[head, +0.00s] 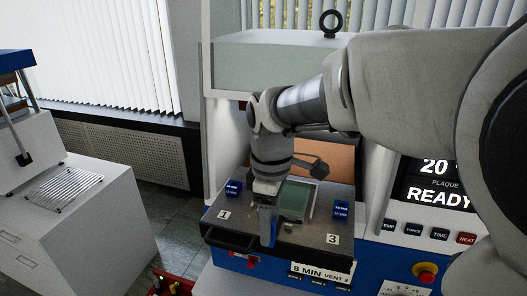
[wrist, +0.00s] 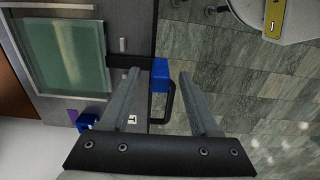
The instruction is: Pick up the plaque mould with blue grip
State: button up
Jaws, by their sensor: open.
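The plaque mould is a pale green square plate with a light frame (head: 295,202); it lies on the dark tray and also shows in the wrist view (wrist: 72,52). A dark bar runs from it to a blue grip (wrist: 160,72) at the tray's front edge; a little of the blue shows in the head view (head: 273,240). My gripper (head: 268,222) points down over this front edge. In the wrist view my gripper (wrist: 159,75) is open, with the blue grip between the fingertips in the picture. I cannot tell its exact height over the grip.
The dark tray (head: 225,228) has a black front handle (wrist: 168,108) close by my fingers. Small blue blocks sit at its left (head: 233,188) and right (head: 341,209). A screen (head: 440,185) reads READY. A white machine (head: 75,215) stands left, with floor between.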

jog(key=shift+f, duration=0.8)
grip_shut()
jog(key=shift+r, duration=0.1)
dwell(0.7)
